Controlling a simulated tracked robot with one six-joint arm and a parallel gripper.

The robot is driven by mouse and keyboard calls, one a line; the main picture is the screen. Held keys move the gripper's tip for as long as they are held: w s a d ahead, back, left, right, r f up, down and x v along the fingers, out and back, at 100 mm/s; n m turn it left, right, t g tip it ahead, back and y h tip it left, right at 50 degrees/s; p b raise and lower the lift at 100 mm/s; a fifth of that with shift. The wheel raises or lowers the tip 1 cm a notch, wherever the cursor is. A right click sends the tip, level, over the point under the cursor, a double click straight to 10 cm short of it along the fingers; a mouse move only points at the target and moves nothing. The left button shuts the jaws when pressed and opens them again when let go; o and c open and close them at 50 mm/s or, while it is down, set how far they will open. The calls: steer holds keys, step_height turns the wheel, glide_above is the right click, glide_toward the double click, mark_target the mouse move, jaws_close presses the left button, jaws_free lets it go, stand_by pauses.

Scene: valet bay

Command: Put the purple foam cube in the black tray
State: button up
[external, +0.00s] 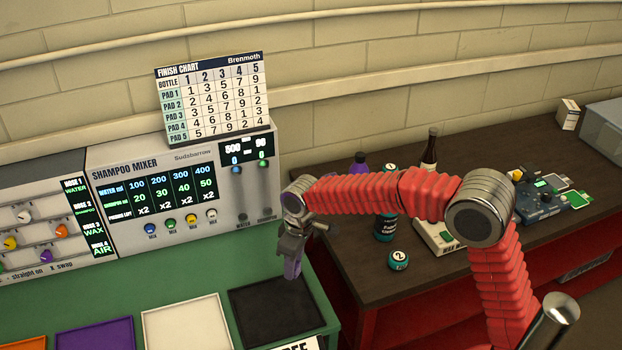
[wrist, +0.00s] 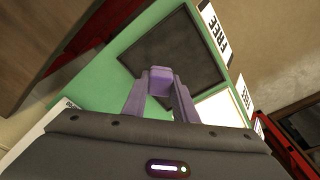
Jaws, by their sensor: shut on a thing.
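My gripper (external: 291,262) is shut on the purple foam cube (external: 291,269) and points downward. In the wrist view the cube (wrist: 160,78) sits between the two fingertips of my gripper (wrist: 160,90). The black tray (external: 278,316) lies on the green counter at its right end, the last in a row of trays. In the external view the cube shows just above the tray's back edge. In the wrist view the black tray (wrist: 190,45) lies beyond the cube, which overlaps part of it. The height gap cannot be told exactly.
A white tray (external: 187,325) and a purple tray (external: 95,338) lie left of the black tray on the green counter (external: 80,300). The shampoo mixer (external: 185,190) stands behind.

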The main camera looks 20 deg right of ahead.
steer(key=shift+f, duration=1.5)
glide_above(293, 301)
steer(key=shift+s+d+f, duration=0.1)
steer(key=shift+s+f, duration=0.05)
steer(key=shift+f, duration=1.45)
steer(key=shift+s+d+f, duration=0.1)
steer(key=shift+f, duration=1.45)
steer(key=shift+f, duration=1.85)
steer(key=shift+f, duration=0.1)
steer(key=o, duration=1)
